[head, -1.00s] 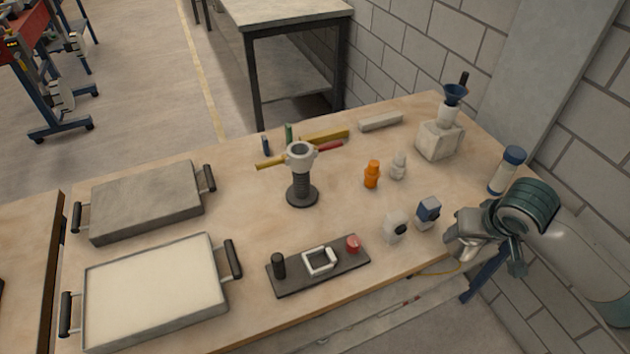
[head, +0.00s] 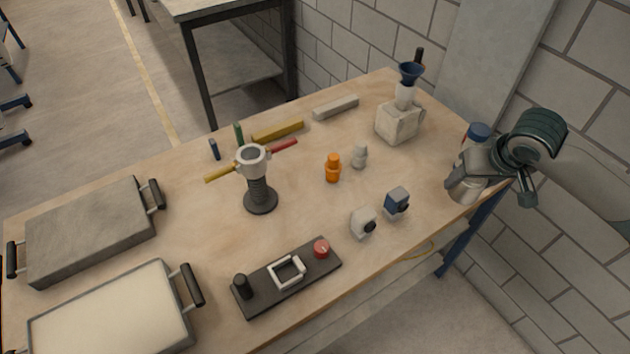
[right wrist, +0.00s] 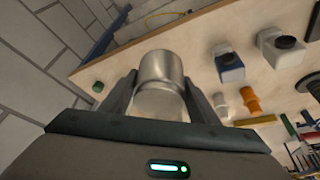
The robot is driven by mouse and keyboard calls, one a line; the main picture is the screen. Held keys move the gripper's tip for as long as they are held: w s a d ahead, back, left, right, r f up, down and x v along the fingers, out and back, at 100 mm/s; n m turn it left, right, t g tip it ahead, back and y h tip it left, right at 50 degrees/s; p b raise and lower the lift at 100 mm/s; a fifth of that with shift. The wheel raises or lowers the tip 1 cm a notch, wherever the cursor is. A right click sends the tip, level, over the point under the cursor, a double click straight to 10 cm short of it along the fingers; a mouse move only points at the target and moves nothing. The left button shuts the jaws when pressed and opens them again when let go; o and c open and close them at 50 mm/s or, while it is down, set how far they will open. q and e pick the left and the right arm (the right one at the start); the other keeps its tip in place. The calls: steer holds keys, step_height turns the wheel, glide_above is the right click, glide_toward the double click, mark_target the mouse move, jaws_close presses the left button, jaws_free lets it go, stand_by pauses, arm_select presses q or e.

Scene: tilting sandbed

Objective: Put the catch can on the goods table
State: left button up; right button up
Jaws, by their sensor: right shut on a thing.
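The catch can (head: 462,188), a plain silvery metal cylinder, is between the fingers of my right gripper (head: 470,172). The right wrist view shows the can (right wrist: 162,75) held between both fingers of the gripper (right wrist: 160,95). The gripper is at the right end of the wooden table (head: 300,225); I cannot tell whether the can touches the top. A grey-topped table (head: 215,8) stands behind; the pictures do not show which one is the goods table. My left gripper is not in view.
A blue-capped bottle (head: 478,131) is right behind my right gripper, partly hidden. A blue-and-white box (head: 397,202) and a white one (head: 363,223) stand to its left. A pale block with a blue funnel (head: 398,124) stands farther back. A brick wall (head: 590,100) borders the right.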

steer(key=shift+w, duration=0.1)
steer(key=shift+w+f, duration=0.1)
steer(key=shift+w, duration=0.05)
steer(key=w+a+f+p, duration=0.1)
steer(key=w+f, duration=0.1)
steer(key=w, duration=0.1)
steer(key=w+a+f, duration=0.1)
steer(key=w+f, duration=0.1)
steer(key=w, duration=0.2)
steer(key=w+a+f+p, duration=0.1)
steer(key=w+f, duration=0.1)
steer(key=w, duration=0.1)
steer(key=shift+w+a+f+p, duration=0.15)
steer(key=shift+a+f+p, duration=0.1)
steer(key=shift+a+p, duration=0.15)
steer(key=shift+w+f, duration=0.15)
steer(key=shift+w, duration=0.05)
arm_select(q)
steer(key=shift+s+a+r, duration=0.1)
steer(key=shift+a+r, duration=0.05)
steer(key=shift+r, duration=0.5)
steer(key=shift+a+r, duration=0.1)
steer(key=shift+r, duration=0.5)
